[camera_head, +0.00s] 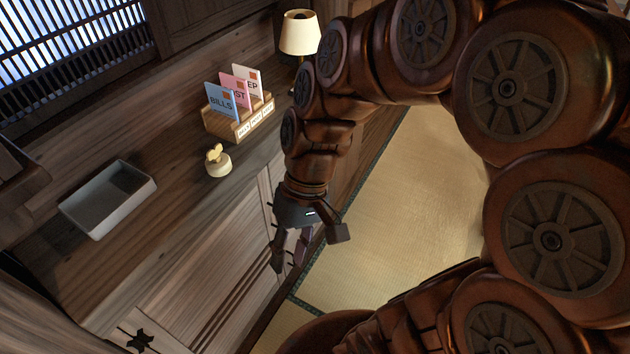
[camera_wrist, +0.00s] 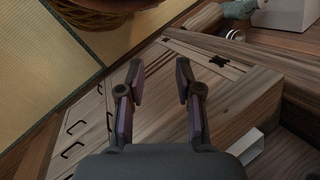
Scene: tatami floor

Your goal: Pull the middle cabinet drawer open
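The wooden cabinet (camera_head: 205,262) runs along the wall at left in the head view, its front facing the tatami. My gripper (camera_head: 308,250) is in front of the cabinet front, with its fingers spread and nothing between them. In the wrist view my gripper (camera_wrist: 158,78) is open, with the cabinet front behind it. Several thin dark handles (camera_wrist: 72,150) show left of the fingers, apart from them. The drawer fronts look flush. I cannot tell for sure which handle belongs to the middle drawer; in the head view my gripper and arm partly hide the handles.
On the cabinet top stand a grey tray (camera_head: 108,198), a small cream ornament (camera_head: 218,163), a letter rack (camera_head: 240,118) with several envelopes and a lamp (camera_head: 300,34). The tatami floor (camera_head: 400,195) right of the cabinet is free. A woven basket (camera_wrist: 105,18) is at the wrist view's top.

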